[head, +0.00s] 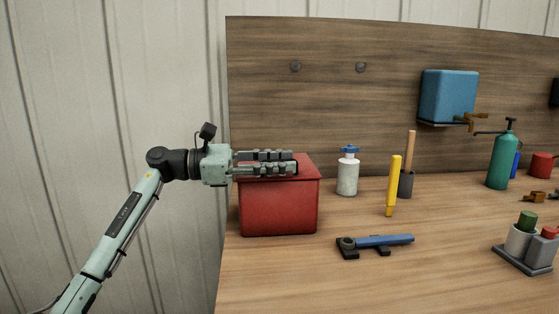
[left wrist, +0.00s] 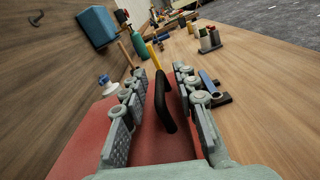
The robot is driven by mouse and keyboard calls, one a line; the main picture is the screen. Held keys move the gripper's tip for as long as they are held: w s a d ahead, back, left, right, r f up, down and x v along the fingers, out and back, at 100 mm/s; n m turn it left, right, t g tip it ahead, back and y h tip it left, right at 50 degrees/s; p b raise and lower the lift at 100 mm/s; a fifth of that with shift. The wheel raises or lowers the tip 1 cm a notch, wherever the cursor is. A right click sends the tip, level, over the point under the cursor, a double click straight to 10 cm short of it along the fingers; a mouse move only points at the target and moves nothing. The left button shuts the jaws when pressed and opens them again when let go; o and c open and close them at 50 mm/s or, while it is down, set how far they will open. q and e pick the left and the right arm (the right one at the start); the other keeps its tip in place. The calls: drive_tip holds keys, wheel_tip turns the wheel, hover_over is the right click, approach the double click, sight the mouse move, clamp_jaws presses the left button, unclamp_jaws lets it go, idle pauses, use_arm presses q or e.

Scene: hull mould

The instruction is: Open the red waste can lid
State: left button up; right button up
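The red waste can (head: 278,208) stands on the left end of the bench with its lid (head: 308,170) down. In the left wrist view, the red lid (left wrist: 150,150) has a black handle (left wrist: 162,102) on it. My left gripper (head: 294,162) lies level over the lid, reaching in from the left. In the left wrist view its two fingers (left wrist: 158,75) are apart, with the black handle between them. A gap shows on each side of the handle. My right gripper is in neither view.
A white bottle with a blue cap (head: 347,175), a grey cup with a wooden stick (head: 406,183), a yellow tool (head: 393,186) and a blue-handled tool (head: 384,240) stand or lie right of the can. A wooden back panel (head: 320,100) rises behind. The bench front (head: 300,275) is clear.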

use_arm(q)
clamp_jaws()
drive_tip(key=shift+r, duration=0.15)
idle(0.4)
